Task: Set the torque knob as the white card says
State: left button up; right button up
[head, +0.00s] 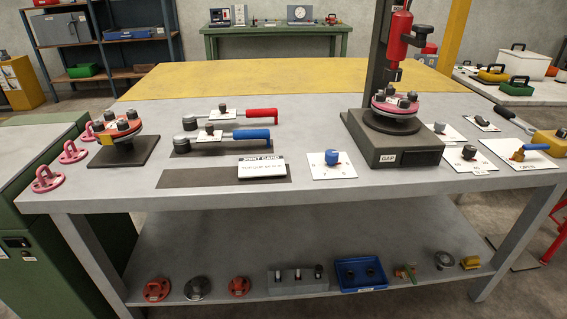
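The white card (262,170) lies on a dark mat at the front of the table. Its heading reads "JOINT CARD"; the small line below it is too blurred to read surely. Right of it, a blue knob (332,157) sits on a white plate with small marks around it; its setting is too small to read. Dark knobs on white plates stand farther right, one at the front (468,152) and one behind it (439,127). I cannot tell for sure which is the torque knob. Neither of my grippers is in view.
A dark press stand (405,150) holds a pink flanged spool (394,103) under a red tool (399,38). An orange flanged piece (118,126) stands at left near pink rings (73,152). Red and blue-handled wrenches (240,135) lie mid-table. The yellow area (250,80) behind is clear.

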aim_at(469, 151)
jog(key=z, duration=2.6)
jog(key=i, duration=1.7)
jog(key=u, duration=1.75)
